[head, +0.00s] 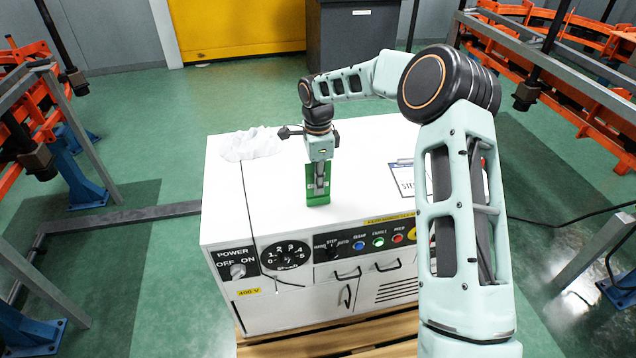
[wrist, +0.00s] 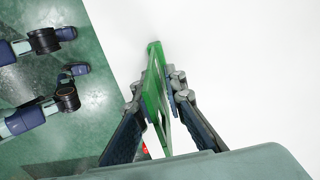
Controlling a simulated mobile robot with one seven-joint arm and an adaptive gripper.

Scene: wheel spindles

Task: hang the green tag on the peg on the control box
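The green tag (head: 318,200) is upright at my gripper, over the front part of the control box's white top (head: 270,190). Whether its lower edge touches the top is unclear. My gripper (head: 320,180) points down with its fingers on either side of the tag. In the wrist view the tag (wrist: 153,85) lies between the two fingers (wrist: 156,92), which appear closed on it. On the control box front, a thin rod-like part (head: 290,283) sticks out below the round dial; I cannot tell for certain that it is the peg.
A crumpled white cloth (head: 252,144) lies on the box top at left, with a thin dark line running past it. A clipboard (head: 408,178) lies at right, partly behind my arm. The front panel has a power switch (head: 237,270), dial (head: 287,254) and buttons.

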